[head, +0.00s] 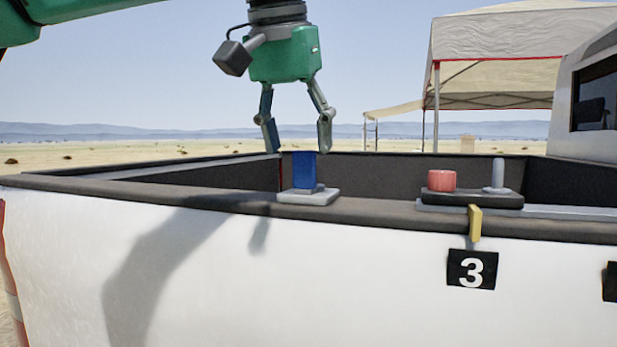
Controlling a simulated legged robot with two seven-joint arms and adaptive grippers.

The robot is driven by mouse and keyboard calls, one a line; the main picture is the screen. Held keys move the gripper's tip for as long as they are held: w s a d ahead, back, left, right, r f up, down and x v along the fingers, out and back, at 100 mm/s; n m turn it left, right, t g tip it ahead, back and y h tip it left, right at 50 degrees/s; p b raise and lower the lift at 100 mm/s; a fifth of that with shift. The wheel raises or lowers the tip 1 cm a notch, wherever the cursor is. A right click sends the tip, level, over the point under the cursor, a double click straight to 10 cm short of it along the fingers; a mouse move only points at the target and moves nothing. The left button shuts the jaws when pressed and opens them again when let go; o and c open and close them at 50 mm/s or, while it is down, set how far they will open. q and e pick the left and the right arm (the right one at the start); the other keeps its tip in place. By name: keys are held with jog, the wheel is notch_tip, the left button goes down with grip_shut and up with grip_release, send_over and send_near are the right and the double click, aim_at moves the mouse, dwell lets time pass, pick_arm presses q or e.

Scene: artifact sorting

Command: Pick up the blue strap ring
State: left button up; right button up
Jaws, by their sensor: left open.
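The blue strap ring (304,170) is a short blue cylinder standing upright on a light grey base plate (309,197) on the truck bed's near rim. My left gripper (298,149) hangs straight down above it, open and empty. Its two fingertips are spread wider than the ring, just above the ring's top, one to each side. They look apart from the ring, though the depth gap is hard to tell. My right gripper is not in view.
A red ring (441,180) and a grey peg (497,174) stand on a dark base (470,199) to the right. A yellow tab (475,222) hangs over the rim above a number 3 plate (471,268). The truck bed's dark wall (380,180) lies behind.

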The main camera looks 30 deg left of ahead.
aim_at(307, 168)
pick_arm(q)
jog(key=shift+w+d+f, duration=0.1)
jog(key=shift+d+f, duration=0.05)
jog(key=shift+f, duration=0.15)
jog(key=p+x, duration=0.1)
jog(key=x, duration=0.2)
jog(key=shift+d, duration=0.2)
jog(key=shift+w+a+f, duration=0.25)
jog(key=shift+w+f, duration=0.2)
jog(key=shift+f, duration=0.05)
jog(key=shift+s+a, duration=0.1)
jog(key=shift+s, duration=0.05)
jog(key=c, duration=0.9)
grip_shut()
jog(key=shift+r, duration=0.1)
